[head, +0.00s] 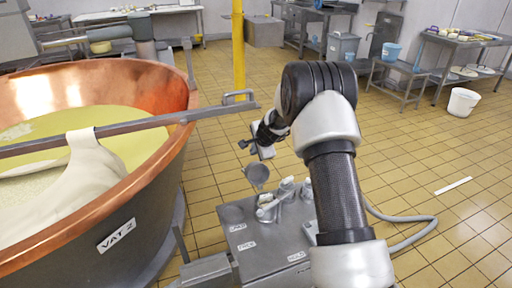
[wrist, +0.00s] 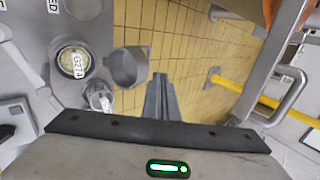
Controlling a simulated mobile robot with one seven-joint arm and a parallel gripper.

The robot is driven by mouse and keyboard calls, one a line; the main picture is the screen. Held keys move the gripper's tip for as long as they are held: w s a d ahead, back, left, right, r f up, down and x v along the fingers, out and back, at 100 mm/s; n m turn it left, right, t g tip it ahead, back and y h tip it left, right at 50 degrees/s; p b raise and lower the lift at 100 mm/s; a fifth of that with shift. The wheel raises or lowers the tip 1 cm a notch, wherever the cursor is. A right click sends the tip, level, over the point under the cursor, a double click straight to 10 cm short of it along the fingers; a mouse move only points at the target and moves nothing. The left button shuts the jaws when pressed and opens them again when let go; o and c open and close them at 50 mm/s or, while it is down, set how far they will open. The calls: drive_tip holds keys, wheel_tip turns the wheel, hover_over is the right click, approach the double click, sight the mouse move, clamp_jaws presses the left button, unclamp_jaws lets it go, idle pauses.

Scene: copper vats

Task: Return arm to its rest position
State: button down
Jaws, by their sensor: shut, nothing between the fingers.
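My arm reaches up and bends over the grey metal stand (head: 240,262) beside the copper vat. My gripper (wrist: 160,78) shows in the wrist view with its two grey fingers together and nothing between them. In the head view my gripper is small and partly hidden by my own arm, above the stand. A round grey cup-like holder (wrist: 128,67) lies left of the fingertips in the wrist view, apart from them. It also shows in the head view (head: 257,175).
The copper vat (head: 160,88), labelled VAT 2, fills the left, with a grey bar (head: 150,125) and cloth (head: 88,170) across it. The stand holds several small pale-topped containers. A jar marked G274 (wrist: 73,62) sits on it. A yellow post (head: 238,50) rises behind. Tiled floor at right is largely free.

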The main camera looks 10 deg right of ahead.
drive_tip(key=s+a+r+n, duration=0.2)
drive_tip(key=s+r+n, duration=0.2)
drive_tip(key=s+r, duration=0.7)
drive_tip(key=s+a+r+n, duration=0.2)
drive_tip(key=s+r+n, duration=0.3)
drive_tip(key=s+r, duration=0.6)
drive_tip(key=s+d+r+n+g+h, duration=0.1)
drive_tip(key=s+n, duration=0.1)
drive_tip(key=s, duration=0.7)
drive_tip(key=s+d+r+n, duration=0.1)
drive_tip(key=s+d+n, duration=0.15)
drive_tip(key=s, duration=0.55)
drive_tip(key=s+d+r+n+g+h, duration=0.1)
drive_tip(key=s+r+n, duration=0.1)
drive_tip(key=s, duration=0.7)
wheel_tip(320, 180, up, 21)
drive_tip(key=p, duration=2.1)
drive_tip(key=shift+w+a+f, duration=0.15)
drive_tip(key=shift+w+a, duration=0.05)
